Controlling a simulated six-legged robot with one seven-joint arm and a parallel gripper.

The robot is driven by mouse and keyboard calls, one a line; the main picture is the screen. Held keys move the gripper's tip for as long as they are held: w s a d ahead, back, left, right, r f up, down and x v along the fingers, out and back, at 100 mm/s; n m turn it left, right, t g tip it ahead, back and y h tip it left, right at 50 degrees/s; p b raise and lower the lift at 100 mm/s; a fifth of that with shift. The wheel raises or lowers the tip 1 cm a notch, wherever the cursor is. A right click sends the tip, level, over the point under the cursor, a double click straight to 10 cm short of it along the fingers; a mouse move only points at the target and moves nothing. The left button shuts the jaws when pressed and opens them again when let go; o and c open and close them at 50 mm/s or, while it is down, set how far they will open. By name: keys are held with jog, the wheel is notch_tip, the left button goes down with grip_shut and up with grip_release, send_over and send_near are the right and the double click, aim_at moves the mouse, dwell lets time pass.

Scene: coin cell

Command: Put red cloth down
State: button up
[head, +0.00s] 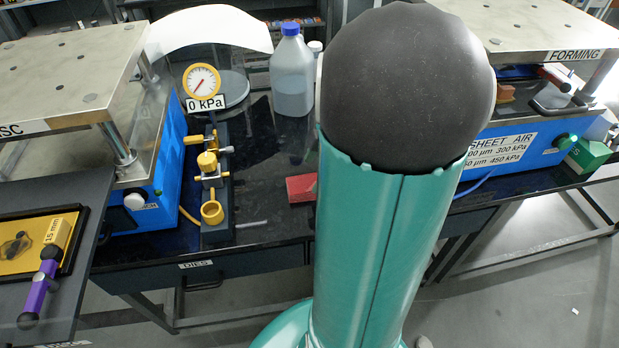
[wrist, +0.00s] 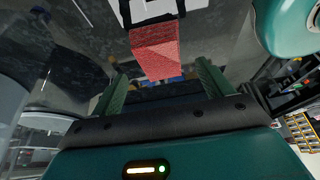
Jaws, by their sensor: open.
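The red cloth (head: 302,188) lies on the black bench top in the head view, its right side hidden behind my arm. In the wrist view a red, folded-looking cloth (wrist: 156,48) shows at upper middle, beyond and between the fingertips. My gripper (wrist: 161,74) is open, its two green fingers spread apart. No finger is seen pressing on the cloth. How far the fingertips are from it is hard to tell. In the head view my arm hides the gripper.
A gauge (head: 202,82) reading 0 kPa and a yellow valve fitting (head: 210,212) stand left of the cloth. A blue-capped bottle (head: 292,80) stands behind it. A blue press (head: 150,190) is at left, another (head: 520,140) at right. Dark bench shows between fitting and cloth.

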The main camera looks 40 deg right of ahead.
jog(key=v, duration=0.7)
jog(key=a+r+m+t+h, duration=0.1)
jog(key=a+r+m, duration=0.1)
jog(key=a, duration=0.7)
jog(key=s+a+r+m+t+h, duration=0.1)
jog(key=a+r+m, duration=0.1)
jog(key=a+m, duration=0.3)
jog(key=a+r+m+t+h, duration=0.1)
jog(key=a+m, duration=0.3)
jog(key=a, duration=0.9)
jog(key=shift+s+r+h, duration=0.35)
jog(key=shift+r+h, duration=0.05)
jog(key=shift+r, duration=0.35)
jog(key=shift+a, duration=0.1)
